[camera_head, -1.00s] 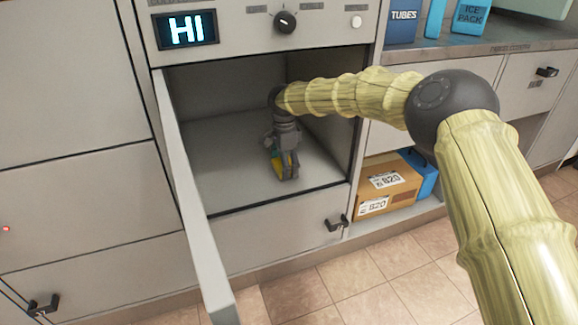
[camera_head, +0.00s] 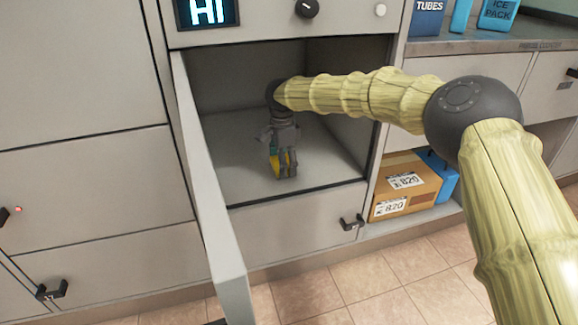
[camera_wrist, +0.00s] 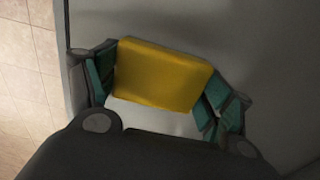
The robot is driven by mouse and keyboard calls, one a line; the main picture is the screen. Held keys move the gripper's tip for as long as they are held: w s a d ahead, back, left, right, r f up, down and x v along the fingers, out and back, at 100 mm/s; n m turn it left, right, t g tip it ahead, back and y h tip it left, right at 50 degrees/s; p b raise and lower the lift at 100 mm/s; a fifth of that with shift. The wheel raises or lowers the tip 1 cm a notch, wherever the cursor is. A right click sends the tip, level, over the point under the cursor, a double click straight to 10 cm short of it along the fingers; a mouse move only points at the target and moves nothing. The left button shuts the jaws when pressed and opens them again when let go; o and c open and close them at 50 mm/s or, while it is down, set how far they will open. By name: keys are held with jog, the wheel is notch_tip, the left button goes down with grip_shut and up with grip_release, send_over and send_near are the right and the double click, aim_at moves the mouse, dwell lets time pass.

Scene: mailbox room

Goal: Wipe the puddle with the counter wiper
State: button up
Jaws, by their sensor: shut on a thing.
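The counter wiper is a yellow block (camera_wrist: 160,75), held between the green-padded fingers of my gripper (camera_wrist: 158,88) in the wrist view. In the head view my gripper (camera_head: 284,160) points down inside an open compartment (camera_head: 235,180), close to its grey floor. A strip of the yellow wiper shows between the fingers there. I cannot tell whether the wiper touches the floor. I see no clear puddle in either view.
An open door (camera_head: 212,190) stands out at the compartment's left. A cardboard box (camera_head: 405,185) and a blue box (camera_head: 440,170) sit on a low shelf to the right. The tiled floor (camera_head: 350,285) is clear.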

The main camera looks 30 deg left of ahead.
jog(key=shift+s, duration=0.1)
dwell(0.3)
jog(key=shift+r+p, duration=1.95)
jog(key=shift+r, duration=1.05)
